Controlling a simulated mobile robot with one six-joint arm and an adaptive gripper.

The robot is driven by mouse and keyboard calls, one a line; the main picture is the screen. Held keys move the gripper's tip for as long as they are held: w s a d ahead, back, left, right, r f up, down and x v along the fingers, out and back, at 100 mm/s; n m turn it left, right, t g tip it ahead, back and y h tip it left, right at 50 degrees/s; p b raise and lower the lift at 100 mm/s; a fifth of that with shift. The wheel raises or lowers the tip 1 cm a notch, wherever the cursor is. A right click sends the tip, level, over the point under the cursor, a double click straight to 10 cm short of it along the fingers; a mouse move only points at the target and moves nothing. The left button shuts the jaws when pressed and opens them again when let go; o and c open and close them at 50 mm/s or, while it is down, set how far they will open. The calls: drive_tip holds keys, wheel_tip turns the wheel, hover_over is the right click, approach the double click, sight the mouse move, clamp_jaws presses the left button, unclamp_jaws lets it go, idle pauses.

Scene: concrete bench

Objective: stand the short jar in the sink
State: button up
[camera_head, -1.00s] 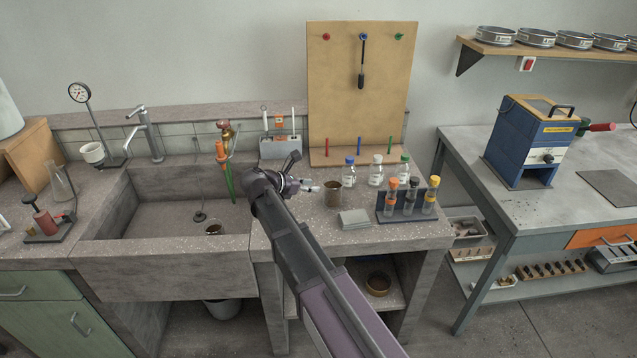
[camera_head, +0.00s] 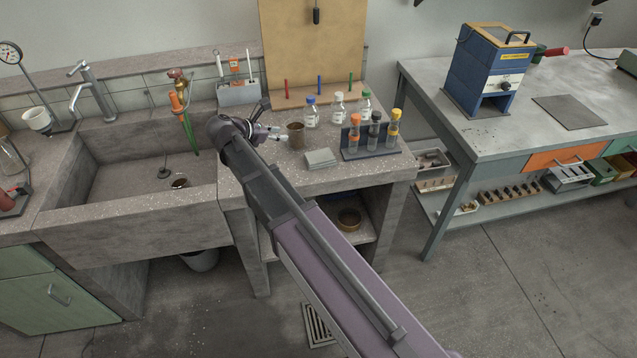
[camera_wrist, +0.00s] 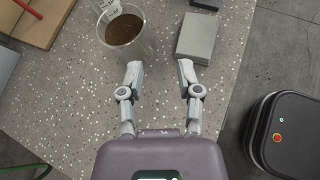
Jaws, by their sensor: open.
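A clear jar with brown contents (camera_head: 295,134) stands upright on the speckled bench top, right of the sink. It also shows in the wrist view (camera_wrist: 124,32), up and left of my fingertips. A second, low-looking brown jar (camera_head: 180,183) is in the grey stone sink (camera_head: 130,205), near its front wall, which hides its lower part. I cannot tell for certain which is the short jar. My gripper (camera_wrist: 160,72) is open and empty over the bench. In the head view, my gripper (camera_head: 276,132) is just left of the bench jar, apart from it.
A grey block (camera_head: 320,158) lies right of the bench jar. Capped bottles (camera_head: 338,109) and a rack of tubes (camera_head: 372,140) stand behind and to the right. An orange-handled tap with a green hose (camera_head: 182,105) hangs at the sink's right side. The sink floor's left part looks clear.

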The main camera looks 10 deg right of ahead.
drive_tip(key=s+d+f+m, duration=0.1)
drive_tip(key=s+d+f+m+g+y, duration=0.1)
drive_tip(key=s+d+m, duration=0.1)
drive_tip(key=s+d+f+m+g+y, duration=0.1)
drive_tip(key=s+d+m, duration=0.1)
drive_tip(key=shift+d+f, duration=0.2)
drive_tip(key=shift+f, duration=0.05)
drive_tip(key=s+d+f+m+g+y, duration=0.1)
drive_tip(key=s+d+f+m+y, duration=0.1)
drive_tip(key=s+m, duration=0.3)
drive_tip(key=s+d+f+m+g+y, duration=0.1)
drive_tip(key=s+f+m+y, duration=0.1)
drive_tip(key=s+m+y, duration=0.2)
drive_tip(key=s+d+f+m+g+y, duration=0.1)
drive_tip(key=s+d+m+y, duration=0.1)
drive_tip(key=s+m, duration=0.6)
drive_tip(key=shift+d+f+y, duration=0.35)
drive_tip(key=shift+f+y, duration=0.05)
